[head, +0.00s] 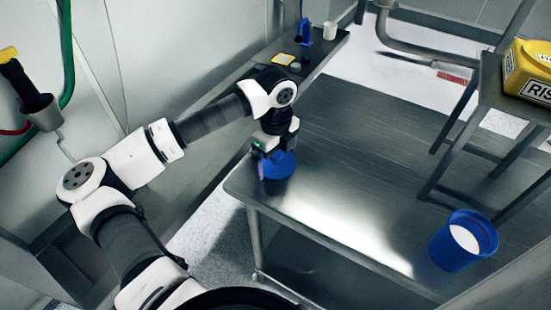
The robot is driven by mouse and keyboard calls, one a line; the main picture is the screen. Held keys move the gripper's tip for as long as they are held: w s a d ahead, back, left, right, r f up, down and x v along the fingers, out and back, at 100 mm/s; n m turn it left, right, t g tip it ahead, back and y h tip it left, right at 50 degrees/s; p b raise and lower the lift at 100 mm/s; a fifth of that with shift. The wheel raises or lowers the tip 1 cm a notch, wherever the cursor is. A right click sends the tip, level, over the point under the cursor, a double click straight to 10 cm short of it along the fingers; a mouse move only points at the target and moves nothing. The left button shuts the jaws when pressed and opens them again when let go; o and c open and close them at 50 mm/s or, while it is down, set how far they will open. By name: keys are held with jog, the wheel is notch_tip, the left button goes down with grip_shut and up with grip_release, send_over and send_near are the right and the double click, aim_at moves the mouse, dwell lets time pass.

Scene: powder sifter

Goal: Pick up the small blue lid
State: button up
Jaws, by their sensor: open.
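The small blue lid (281,167) is near the left edge of the steel table, under the end of my arm. My gripper (270,158) is right above the lid, pointing down at it, and partly covers it. The jaws are open. Whether a finger touches the lid cannot be told from this view.
The steel table (350,150) has much bare surface. A blue bucket with white contents (457,240) stands at its right front. A raised metal stand (480,130) holds a yellow container (528,72). A side counter (325,50) at the back carries small items, including a blue tool (303,32).

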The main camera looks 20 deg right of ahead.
jog(key=c, duration=0.6)
jog(key=shift+r, duration=0.15)
